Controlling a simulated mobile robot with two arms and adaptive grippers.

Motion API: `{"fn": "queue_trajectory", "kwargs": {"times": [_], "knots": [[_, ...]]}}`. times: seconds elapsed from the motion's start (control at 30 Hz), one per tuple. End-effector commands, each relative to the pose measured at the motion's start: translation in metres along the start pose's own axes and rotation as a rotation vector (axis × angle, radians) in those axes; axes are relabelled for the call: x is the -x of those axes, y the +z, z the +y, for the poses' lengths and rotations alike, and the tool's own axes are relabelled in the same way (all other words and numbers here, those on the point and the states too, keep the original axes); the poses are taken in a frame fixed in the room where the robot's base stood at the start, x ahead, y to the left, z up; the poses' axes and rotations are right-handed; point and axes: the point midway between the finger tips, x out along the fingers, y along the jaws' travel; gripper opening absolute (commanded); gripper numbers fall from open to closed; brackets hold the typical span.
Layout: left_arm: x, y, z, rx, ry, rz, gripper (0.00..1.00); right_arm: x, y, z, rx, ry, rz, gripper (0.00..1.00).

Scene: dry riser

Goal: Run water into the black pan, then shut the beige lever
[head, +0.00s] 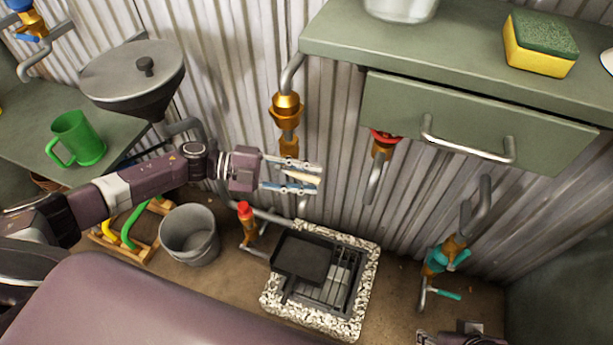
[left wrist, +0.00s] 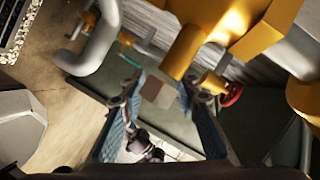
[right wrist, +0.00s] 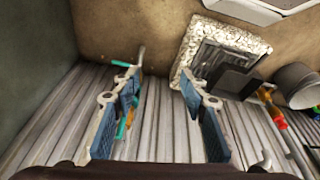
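The black pan (head: 303,258) lies on the floor drain below the pipe outlet (head: 302,207); it also shows in the right wrist view (right wrist: 233,82). I see no water running. The beige lever (head: 305,178) sticks out under the brass valve and lies between the fingers of my left gripper (head: 292,176). In the left wrist view the lever's blunt end (left wrist: 158,91) shows between the two fingers, with a narrow gap at one side. My right gripper (right wrist: 160,90) is open and empty, low at the right; part of it shows at the bottom of the head view.
A red-handled tap (head: 384,140), a teal-levered tap (head: 445,258) and a red-topped valve (head: 245,215) are nearby. A grey bucket (head: 190,235) stands left of the drain. The counter with its drawer (head: 480,125) overhangs at the right.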

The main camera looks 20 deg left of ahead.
Motion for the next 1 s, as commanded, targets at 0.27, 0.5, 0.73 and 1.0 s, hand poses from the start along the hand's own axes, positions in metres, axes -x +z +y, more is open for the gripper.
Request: {"fn": "queue_trajectory", "kwargs": {"times": [0.27, 0.5, 0.73, 1.0], "knots": [[0.000, 0.000, 0.000, 0.000, 0.000, 0.000, 0.14, 0.000, -0.001, -0.001, -0.003, -0.002, 0.001, 0.40], [0.000, 0.000, 0.000, 0.000, 0.000, 0.000, 0.00, 0.000, -0.001, -0.002, -0.004, -0.004, 0.002, 0.40], [0.000, 0.000, 0.001, 0.001, 0.000, 0.000, 0.00, -0.001, -0.001, -0.002, -0.004, -0.003, 0.002, 0.40], [0.002, -0.002, -0.004, 0.049, -0.110, 0.079, 0.00, -0.021, -0.032, -0.004, 0.003, -0.006, 0.138, 0.40]]}}
